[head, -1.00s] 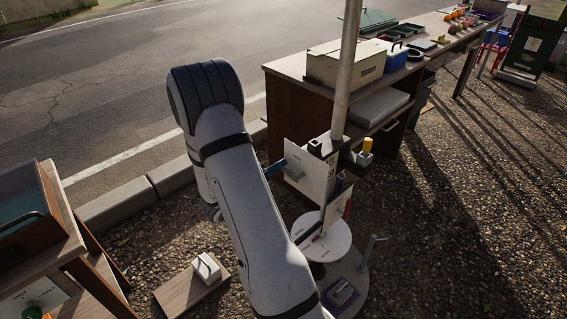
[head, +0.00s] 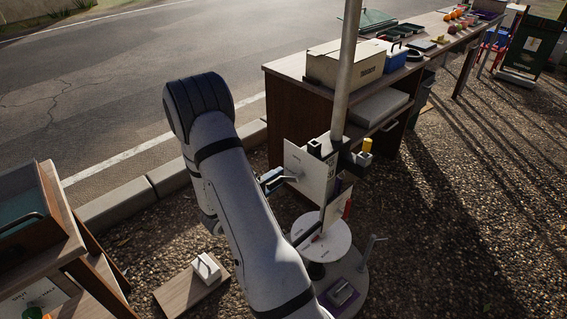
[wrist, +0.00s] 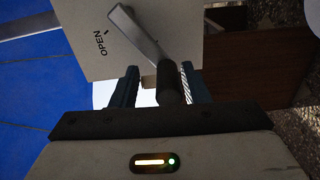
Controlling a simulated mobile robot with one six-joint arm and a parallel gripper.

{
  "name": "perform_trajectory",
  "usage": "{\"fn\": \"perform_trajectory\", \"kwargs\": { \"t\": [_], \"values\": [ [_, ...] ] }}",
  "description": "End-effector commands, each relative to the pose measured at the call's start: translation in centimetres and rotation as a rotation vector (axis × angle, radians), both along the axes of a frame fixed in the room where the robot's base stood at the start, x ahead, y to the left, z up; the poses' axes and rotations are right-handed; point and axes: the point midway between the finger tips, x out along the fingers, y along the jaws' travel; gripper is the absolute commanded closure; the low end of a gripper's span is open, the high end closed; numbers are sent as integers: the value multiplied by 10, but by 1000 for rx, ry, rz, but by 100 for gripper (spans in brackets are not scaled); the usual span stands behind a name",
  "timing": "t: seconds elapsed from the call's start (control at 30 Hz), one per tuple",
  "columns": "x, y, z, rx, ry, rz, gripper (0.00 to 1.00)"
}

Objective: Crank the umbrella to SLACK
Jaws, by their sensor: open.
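The umbrella pole (head: 347,75) stands upright in the head view, with a pale plate (head: 308,168) on its side. In the wrist view the plate (wrist: 205,35) carries the word OPEN and a mark. A metal crank arm (wrist: 142,35) crosses it and ends in a dark grip (wrist: 168,84). My gripper (wrist: 160,74) is open, with one finger on each side of this grip. I cannot tell whether either finger touches it. In the head view my gripper (head: 271,181) is left of the plate, partly hidden by my arm. The word SLACK is not readable in these frames.
A yellow-topped knob (head: 367,147) sits right of the pole. A round white disc (head: 321,240) is low on the stand. A wooden counter (head: 300,108) with boxes stands behind. A blue surface (wrist: 45,85) fills the wrist view's left. Open gravel (head: 450,240) lies to the right.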

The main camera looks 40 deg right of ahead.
Motion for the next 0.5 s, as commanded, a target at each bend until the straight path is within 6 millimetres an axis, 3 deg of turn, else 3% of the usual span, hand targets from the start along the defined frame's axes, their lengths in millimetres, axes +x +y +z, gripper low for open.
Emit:
{"fn": "perform_trajectory", "kwargs": {
  "t": [0.5],
  "values": [
    [-3,43,1,0,1,1,58]
  ]
}}
